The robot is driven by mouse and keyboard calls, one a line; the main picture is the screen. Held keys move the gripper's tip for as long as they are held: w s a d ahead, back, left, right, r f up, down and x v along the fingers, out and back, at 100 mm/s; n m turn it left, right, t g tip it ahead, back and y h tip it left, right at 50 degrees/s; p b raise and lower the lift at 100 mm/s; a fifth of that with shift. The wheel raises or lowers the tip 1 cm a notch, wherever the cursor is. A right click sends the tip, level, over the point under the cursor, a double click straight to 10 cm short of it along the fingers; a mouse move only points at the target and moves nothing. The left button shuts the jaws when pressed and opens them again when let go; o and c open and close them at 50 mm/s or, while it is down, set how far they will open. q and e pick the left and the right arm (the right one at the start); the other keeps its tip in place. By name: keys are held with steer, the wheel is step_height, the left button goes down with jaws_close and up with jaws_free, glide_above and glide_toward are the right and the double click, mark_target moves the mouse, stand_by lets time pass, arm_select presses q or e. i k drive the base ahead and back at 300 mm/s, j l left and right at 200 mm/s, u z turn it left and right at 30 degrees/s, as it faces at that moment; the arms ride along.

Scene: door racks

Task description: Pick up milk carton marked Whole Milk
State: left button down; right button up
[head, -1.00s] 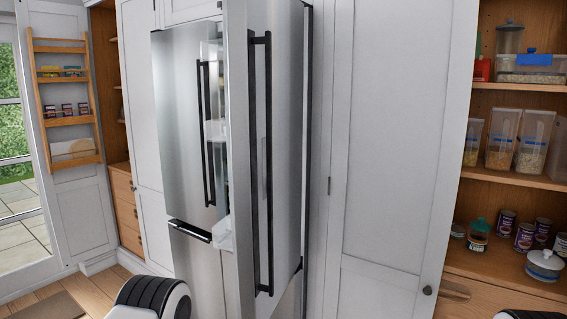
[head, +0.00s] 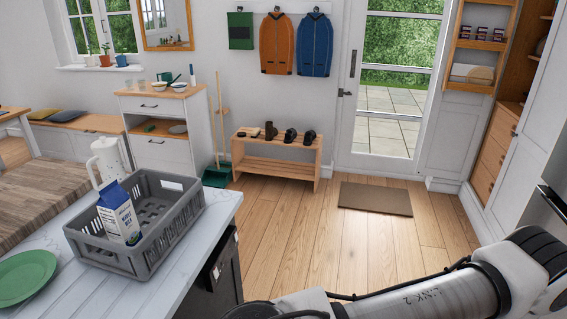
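A blue and white milk carton (head: 119,213) stands slightly tilted in a grey plastic crate (head: 190,222) on the white countertop at the left. Its side print is too small to read with certainty. One of my arms crosses the bottom right of the view, well apart from the crate. Neither gripper is in view.
A green plate (head: 26,277) lies on the countertop (head: 85,297) left of the crate, and a white jug (head: 106,158) stands behind it. The wooden floor (head: 300,235) is clear up to the doormat (head: 375,198). A shoe bench (head: 277,150) stands against the back wall.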

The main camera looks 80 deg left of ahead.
mark_target(117, 214)
steer(key=i+l+u, duration=0.1)
steer(key=l+u, duration=0.6)
steer(key=u, duration=0.15)
steer(key=l+u, duration=0.4)
steer(key=u, duration=2.45)
